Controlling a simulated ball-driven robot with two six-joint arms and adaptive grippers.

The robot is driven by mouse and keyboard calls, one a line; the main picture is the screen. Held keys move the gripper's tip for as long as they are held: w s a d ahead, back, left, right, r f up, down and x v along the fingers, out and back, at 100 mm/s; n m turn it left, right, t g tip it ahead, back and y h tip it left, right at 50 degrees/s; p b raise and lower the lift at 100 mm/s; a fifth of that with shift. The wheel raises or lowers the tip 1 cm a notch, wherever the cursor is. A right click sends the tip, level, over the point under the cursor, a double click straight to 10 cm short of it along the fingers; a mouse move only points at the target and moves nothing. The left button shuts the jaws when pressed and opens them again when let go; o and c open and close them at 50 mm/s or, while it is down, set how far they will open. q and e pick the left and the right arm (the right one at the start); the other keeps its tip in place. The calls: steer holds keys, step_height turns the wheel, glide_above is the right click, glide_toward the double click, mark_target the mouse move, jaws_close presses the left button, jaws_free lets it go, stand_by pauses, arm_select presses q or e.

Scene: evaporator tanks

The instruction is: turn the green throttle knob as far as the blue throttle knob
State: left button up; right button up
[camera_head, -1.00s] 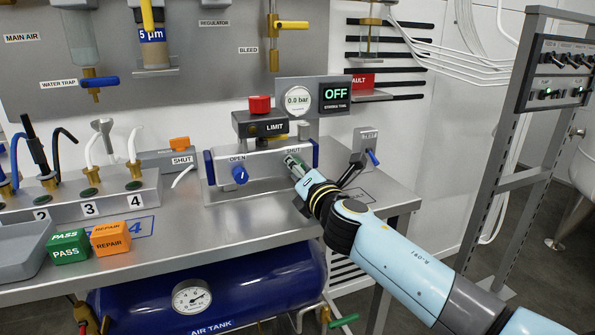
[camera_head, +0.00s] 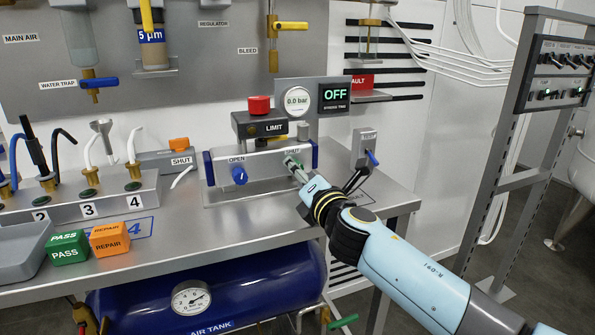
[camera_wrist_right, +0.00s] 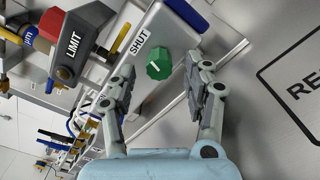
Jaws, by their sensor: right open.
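The blue throttle knob (camera_head: 239,175) is on the front of the grey box (camera_head: 262,170), under the OPEN label. The green throttle knob (camera_head: 290,161) is on the same face, under the SHUT label, partly covered by my gripper. In the right wrist view the green knob (camera_wrist_right: 159,64) shows whole, with a short white mark on it. My right gripper (camera_head: 299,173) is in front of the green knob. In the right wrist view its two fingers (camera_wrist_right: 160,84) are spread, with the knob ahead between their tips and no contact visible. My left gripper is not in view.
The LIMIT block (camera_head: 260,125) with a red button stands on top of the box. A small grey switch box (camera_head: 364,148) with a blue lever stands to the right. PASS (camera_head: 66,248) and REPAIR (camera_head: 109,239) blocks lie at the left. The bench front is clear.

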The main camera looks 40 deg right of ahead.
steer(key=v, duration=1)
steer(key=shift+d, duration=0.1)
